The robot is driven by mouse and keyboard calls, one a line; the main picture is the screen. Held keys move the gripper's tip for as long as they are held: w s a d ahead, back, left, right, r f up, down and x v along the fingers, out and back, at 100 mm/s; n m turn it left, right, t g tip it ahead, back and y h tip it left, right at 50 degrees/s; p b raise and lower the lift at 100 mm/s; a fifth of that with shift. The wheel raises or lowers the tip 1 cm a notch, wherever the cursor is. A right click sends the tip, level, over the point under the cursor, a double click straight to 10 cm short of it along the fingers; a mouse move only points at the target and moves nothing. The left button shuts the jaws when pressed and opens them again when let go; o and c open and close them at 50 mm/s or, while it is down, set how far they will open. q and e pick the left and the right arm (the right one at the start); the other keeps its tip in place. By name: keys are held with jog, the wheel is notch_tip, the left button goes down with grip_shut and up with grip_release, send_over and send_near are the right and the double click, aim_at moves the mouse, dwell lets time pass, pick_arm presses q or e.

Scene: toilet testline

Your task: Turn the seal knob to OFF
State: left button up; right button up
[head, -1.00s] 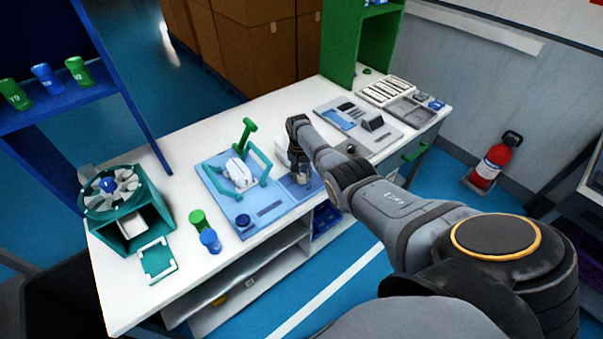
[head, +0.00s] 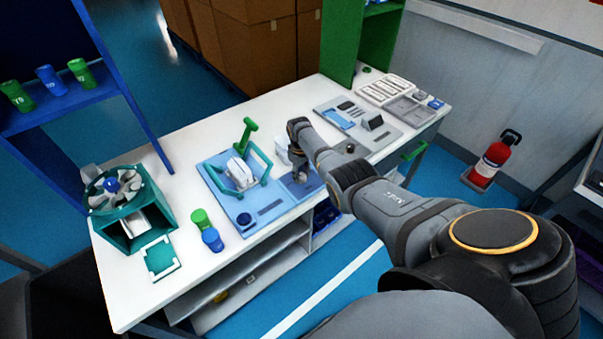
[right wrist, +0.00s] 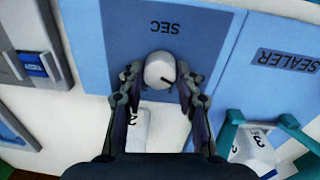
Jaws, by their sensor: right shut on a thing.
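A round light-grey knob (right wrist: 159,70) with a short dark pointer line sits on a blue panel (right wrist: 125,45) marked SEC, upside down in the right wrist view. The pointer line slants toward the lower right of that view. No OFF mark is readable. My right gripper (right wrist: 158,80) is shut on the knob, one finger on each side. In the head view my right gripper (head: 300,178) is over the right end of the blue sealer board (head: 268,224) and hides the knob. My left gripper is out of view.
The sealer's teal frame (head: 263,165) and green handle (head: 249,128) stand left of my right gripper. A white box (head: 282,150) is close behind it.

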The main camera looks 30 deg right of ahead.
aim_at(301, 177)
jog(key=shift+s+n, duration=0.1)
jog(key=shift+n, duration=0.9)
jog(key=o, duration=1.2)
jog(key=shift+c, duration=0.2)
jog(key=shift+r, duration=0.2)
notch_tip(301, 177, up, 12)
jog(key=shift+a+f, duration=0.25)
